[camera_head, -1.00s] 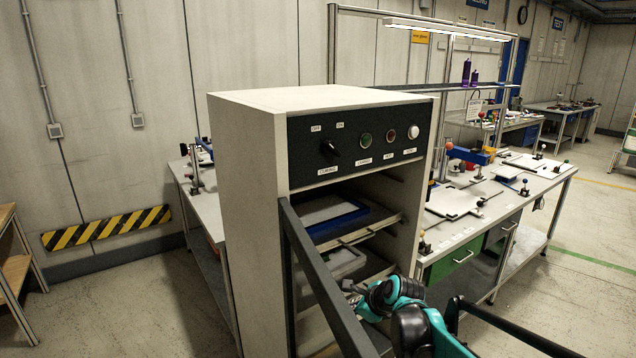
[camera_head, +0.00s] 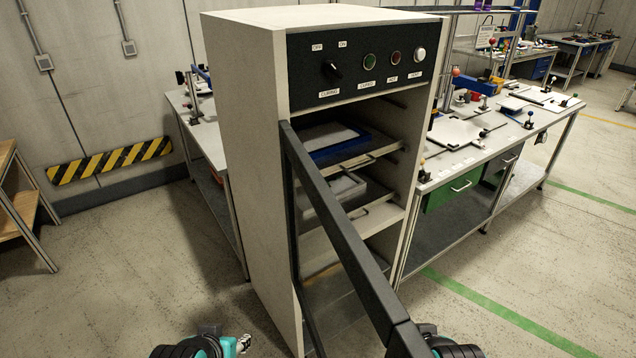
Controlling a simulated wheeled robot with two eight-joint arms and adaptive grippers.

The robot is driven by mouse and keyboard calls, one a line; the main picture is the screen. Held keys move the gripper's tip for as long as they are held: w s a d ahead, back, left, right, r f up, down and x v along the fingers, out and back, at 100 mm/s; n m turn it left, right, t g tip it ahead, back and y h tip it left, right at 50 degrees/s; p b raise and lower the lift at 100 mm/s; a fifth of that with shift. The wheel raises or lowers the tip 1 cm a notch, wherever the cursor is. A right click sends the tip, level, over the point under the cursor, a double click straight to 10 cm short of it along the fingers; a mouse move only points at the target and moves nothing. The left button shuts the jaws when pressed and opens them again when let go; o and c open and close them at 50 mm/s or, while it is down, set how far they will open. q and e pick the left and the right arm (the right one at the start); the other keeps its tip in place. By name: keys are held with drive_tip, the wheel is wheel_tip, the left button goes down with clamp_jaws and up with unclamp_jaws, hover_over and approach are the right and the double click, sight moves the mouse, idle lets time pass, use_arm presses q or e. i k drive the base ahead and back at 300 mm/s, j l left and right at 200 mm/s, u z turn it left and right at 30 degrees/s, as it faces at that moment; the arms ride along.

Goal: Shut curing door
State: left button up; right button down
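The curing cabinet (camera_head: 237,130) is a tall beige box with a dark control panel (camera_head: 360,65). Its door (camera_head: 340,228) has a dark frame, is hinged at the cabinet's left front edge and stands open, swung out towards me. Racks inside are exposed, with a blue tray (camera_head: 330,155) on the upper one. My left gripper (camera_head: 243,343) is at the bottom edge, left of the door and apart from it; its fingers are too small and cut off to read. Part of my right arm shows at the bottom beside the door's near end; its fingertips are hidden or out of frame.
A workbench (camera_head: 465,165) with fixtures and a green drawer (camera_head: 452,190) stands right of the cabinet. Another bench (camera_head: 205,130) is behind its left side. A wooden shelf (camera_head: 20,210) stands at far left. The floor in front on both sides is clear.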

sight(392, 321)
drive_tip(key=k+j+z, duration=0.1)
drive_tip(key=k+z, duration=0.15)
drive_tip(key=k+j+z, duration=0.1)
drive_tip(key=k+z, duration=0.15)
drive_tip(key=k+j+u, duration=0.4)
drive_tip(key=k, duration=0.2)
